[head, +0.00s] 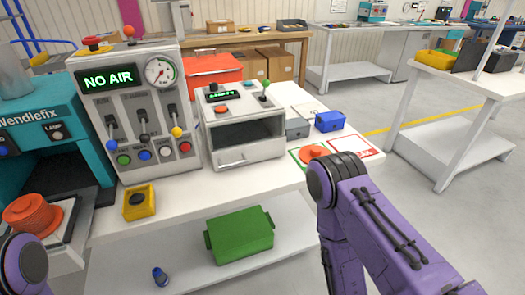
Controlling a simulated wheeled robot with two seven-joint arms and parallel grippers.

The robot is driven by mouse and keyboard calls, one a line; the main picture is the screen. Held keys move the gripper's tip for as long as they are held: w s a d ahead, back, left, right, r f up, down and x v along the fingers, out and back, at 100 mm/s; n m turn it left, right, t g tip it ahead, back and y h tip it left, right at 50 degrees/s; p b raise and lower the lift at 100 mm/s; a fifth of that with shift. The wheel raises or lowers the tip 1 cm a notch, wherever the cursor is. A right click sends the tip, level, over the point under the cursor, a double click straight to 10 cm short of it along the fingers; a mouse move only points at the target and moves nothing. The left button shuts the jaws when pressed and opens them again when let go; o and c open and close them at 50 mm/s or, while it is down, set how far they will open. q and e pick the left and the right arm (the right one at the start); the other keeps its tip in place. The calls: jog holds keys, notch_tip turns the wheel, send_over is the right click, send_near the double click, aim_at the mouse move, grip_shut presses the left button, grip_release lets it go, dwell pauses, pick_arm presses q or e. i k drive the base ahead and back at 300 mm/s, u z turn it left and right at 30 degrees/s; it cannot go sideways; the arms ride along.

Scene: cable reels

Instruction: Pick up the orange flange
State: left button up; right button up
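An orange disc-like part with a raised middle (313,153), which looks like an orange flange, lies on a green-bordered white card (298,158) at the right end of the white table. My purple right arm partly covers the card's front edge. A second orange round part (32,213), stepped and thicker, sits on a grey and white fixture at the far left. I cannot tell whether it is also a flange. Neither gripper shows; only a bent link of my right arm and a joint of my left arm at the lower left are visible.
The white table (190,190) carries a grey panel reading "NO AIR" (135,120), a grey machine with a drawer (240,130), a blue box (329,121) and a yellow button box (139,201). A red-bordered card (350,144) adjoins the green one. A green crate (240,236) stands on the shelf below.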

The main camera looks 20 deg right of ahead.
aim_at(306, 153)
jog(key=k, duration=0.5)
jog(key=z, duration=1.95)
jog(key=i, duration=1.05)
jog(key=u, duration=1.85)
